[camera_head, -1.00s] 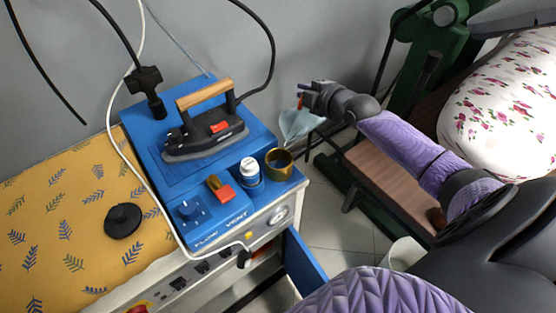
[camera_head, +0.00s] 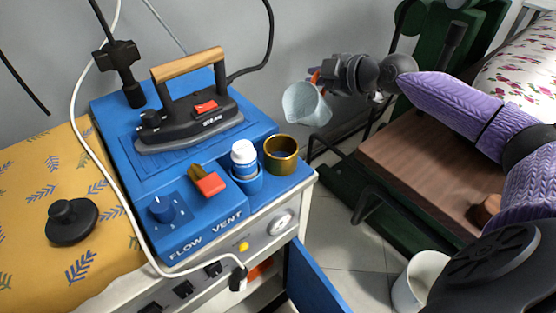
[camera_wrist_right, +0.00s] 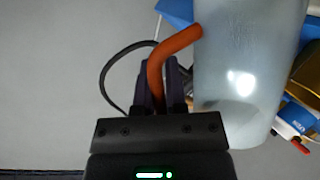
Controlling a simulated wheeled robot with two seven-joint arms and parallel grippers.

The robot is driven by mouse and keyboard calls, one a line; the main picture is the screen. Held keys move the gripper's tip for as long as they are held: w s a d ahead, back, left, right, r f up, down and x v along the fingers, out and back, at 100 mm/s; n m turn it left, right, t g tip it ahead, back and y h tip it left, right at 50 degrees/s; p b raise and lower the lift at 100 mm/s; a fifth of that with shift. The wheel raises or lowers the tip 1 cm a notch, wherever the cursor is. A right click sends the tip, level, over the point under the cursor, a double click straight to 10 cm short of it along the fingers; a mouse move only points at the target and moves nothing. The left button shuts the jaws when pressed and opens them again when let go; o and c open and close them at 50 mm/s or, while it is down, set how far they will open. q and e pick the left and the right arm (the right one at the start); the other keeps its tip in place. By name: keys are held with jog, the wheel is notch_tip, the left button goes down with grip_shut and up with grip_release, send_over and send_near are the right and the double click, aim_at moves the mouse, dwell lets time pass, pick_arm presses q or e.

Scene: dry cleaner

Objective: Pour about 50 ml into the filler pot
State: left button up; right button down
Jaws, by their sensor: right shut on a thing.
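A brass-coloured pot (camera_head: 281,160), which looks like the filler pot, stands open at the right front corner of the blue ironing unit. My right gripper (camera_head: 317,78) is shut on the orange handle (camera_wrist_right: 172,50) of a pale, translucent jug (camera_head: 304,106). The jug is held in the air behind and to the right of the pot, apart from it, and looks tilted. The jug also fills much of the right wrist view (camera_wrist_right: 245,60), with the pot (camera_wrist_right: 308,75) partly hidden at the right edge. Liquid inside the jug cannot be made out. My left gripper is not in view.
A white-capped bottle (camera_head: 244,158) stands in a blue holder just left of the pot. An iron (camera_head: 195,115) rests on the blue unit (camera_head: 120,110), its cable rising behind. A white bucket (camera_head: 408,288) is on the floor. A wooden shelf (camera_head: 425,165) lies right.

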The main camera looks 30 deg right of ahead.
aim_at(325, 92)
jog(key=d+f+m+y+b, duration=0.1)
jog(key=f+b, duration=0.1)
jog(key=w+d+f+m+y+b, duration=0.1)
jog(key=f+b, duration=0.1)
jog(key=b, duration=0.1)
jog(key=w+d+f+m+g+y+b, duration=0.1)
jog(key=d+f+b, duration=0.1)
jog(key=b, duration=0.1)
jog(key=shift+d+m, duration=0.1)
jog(key=shift+m, duration=0.3)
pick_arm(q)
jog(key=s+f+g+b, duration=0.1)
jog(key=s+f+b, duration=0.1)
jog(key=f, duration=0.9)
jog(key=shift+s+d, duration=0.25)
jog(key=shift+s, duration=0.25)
pick_arm(e)
jog(key=shift+w+d+f+m+y, duration=0.1)
jog(key=shift+d+f+m+y, duration=0.35)
jog(key=shift+d+m+y, duration=0.4)
jog(key=shift+a+h, duration=0.1)
jog(key=shift+h, duration=0.15)
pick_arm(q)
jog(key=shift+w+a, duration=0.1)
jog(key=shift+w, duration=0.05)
